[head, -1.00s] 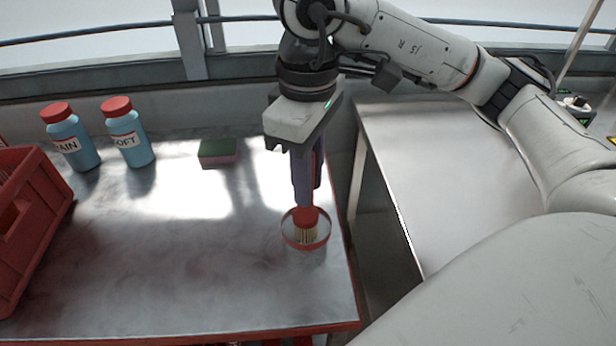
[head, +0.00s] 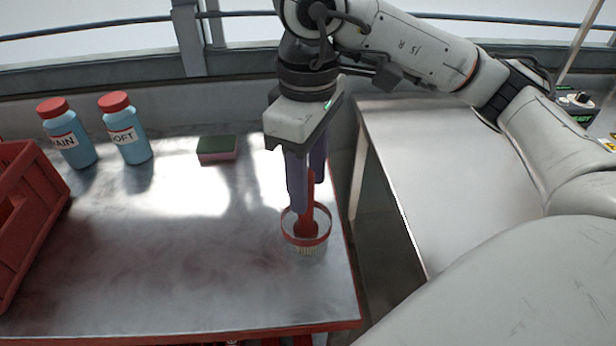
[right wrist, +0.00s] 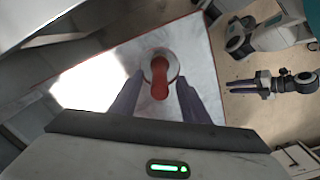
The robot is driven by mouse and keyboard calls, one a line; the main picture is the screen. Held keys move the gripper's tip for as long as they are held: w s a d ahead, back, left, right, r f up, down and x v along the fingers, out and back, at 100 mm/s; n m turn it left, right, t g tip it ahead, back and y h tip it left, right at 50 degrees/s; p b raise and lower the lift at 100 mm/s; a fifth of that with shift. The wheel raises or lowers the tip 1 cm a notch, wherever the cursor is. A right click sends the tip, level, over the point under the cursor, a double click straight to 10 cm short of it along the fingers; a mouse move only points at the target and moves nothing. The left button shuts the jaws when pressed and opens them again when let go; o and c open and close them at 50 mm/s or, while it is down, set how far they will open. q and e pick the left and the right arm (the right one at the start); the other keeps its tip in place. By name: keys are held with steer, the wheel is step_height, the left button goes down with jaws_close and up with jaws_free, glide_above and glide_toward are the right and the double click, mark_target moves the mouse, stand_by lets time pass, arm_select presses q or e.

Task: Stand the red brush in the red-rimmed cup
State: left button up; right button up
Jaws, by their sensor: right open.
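The red brush (head: 309,222) stands upright, bristles down, in the red-rimmed cup (head: 290,235) near the table's right edge. Its pale bristles show below the rim. In the right wrist view, the brush (right wrist: 160,78) is seen from above, inside the cup's ring (right wrist: 174,68). My right gripper (head: 308,195) is open, pointing down, with its purple fingers on either side of the handle's upper part. In the wrist view, gaps show between the handle and both fingers (right wrist: 158,96). My left gripper (right wrist: 236,87) shows small at the right of the wrist view; its opening is too small to judge.
Two blue bottles with red lids (head: 70,140) (head: 127,130) and a green-and-pink sponge (head: 217,149) stand at the back of the table. A red crate (head: 25,230) is at the left. The metal table's middle (head: 170,240) is clear. A second table (head: 450,190) stands right, across a gap.

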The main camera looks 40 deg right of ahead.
step_height(320, 180, up, 10)
steer(key=p, duration=0.2)
steer(key=shift+p, duration=0.35)
arm_select(q)
steer(key=shift+s+a+r, duration=0.15)
steer(key=shift+a+r, duration=0.15)
steer(key=shift+r, duration=0.5)
arm_select(e)
steer(key=shift+r, duration=0.15)
